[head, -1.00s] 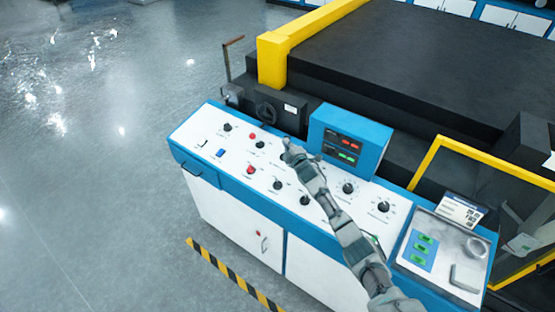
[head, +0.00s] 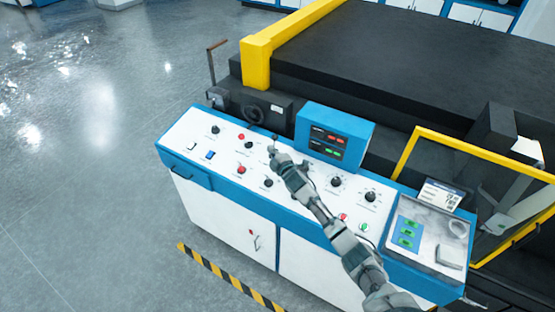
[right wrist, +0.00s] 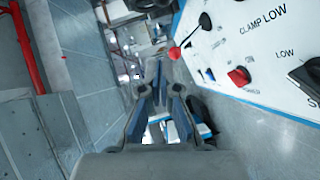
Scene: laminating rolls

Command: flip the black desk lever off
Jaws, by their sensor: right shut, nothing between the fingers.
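The white sloping desk panel (head: 225,160) carries several black knobs and small levers. A small black-topped control (head: 275,137) shows just behind my right gripper (head: 273,153) in the head view. My right gripper's fingers (right wrist: 160,105) are shut and empty, apart from both balls in that picture. I cannot tell whether the gripper touches any control. My left gripper is not in view.
A blue display box (head: 335,135) stands behind the panel, right of my gripper. A red knob (right wrist: 238,76) is near the lever in the wrist view. A yellow frame (head: 480,150) and metal tray (head: 430,235) are at the right. The floor at left is clear.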

